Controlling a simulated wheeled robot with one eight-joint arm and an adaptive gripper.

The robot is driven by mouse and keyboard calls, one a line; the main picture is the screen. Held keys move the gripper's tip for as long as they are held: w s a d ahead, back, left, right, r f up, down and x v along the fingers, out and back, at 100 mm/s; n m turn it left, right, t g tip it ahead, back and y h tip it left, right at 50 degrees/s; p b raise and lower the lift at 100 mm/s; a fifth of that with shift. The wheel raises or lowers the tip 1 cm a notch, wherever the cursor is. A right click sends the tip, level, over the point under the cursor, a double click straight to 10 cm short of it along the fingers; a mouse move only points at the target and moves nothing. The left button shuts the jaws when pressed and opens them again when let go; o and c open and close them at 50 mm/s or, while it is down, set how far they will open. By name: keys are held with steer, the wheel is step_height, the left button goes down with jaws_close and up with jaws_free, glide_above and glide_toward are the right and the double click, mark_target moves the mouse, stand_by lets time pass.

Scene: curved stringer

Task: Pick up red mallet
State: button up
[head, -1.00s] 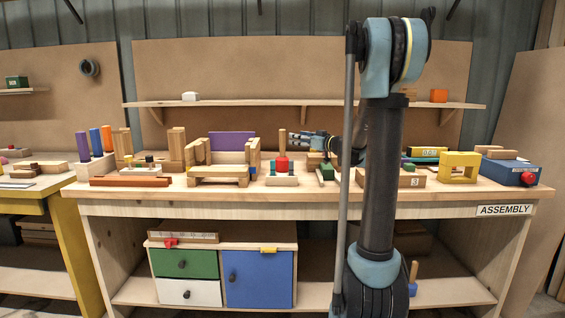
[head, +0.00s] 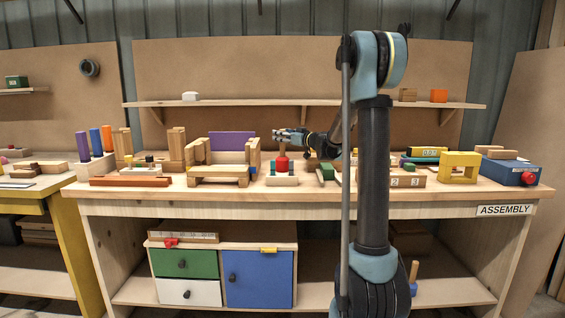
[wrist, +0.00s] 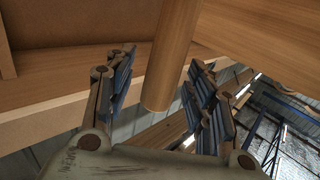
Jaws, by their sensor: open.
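The red mallet (head: 282,164) stands upright on the bench, red head down on a small grey and wooden piece, with its wooden handle pointing up. My gripper (head: 279,134) reaches in from the right at the height of the handle's top. In the wrist view the plain round handle (wrist: 172,55) comes down between my two open fingers (wrist: 160,75), with its free end in the gap. I see space on both sides of it, so the fingers do not appear closed on it. The red head is not seen in the wrist view.
A wooden frame with a purple panel (head: 231,141) stands just left of the mallet. To the right are a numbered block (head: 406,181), a yellow frame (head: 459,167) and a blue box (head: 510,171). A shelf (head: 230,104) runs behind.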

jaws_close()
steer(key=shift+w+r, duration=0.1)
steer(key=shift+r, duration=0.05)
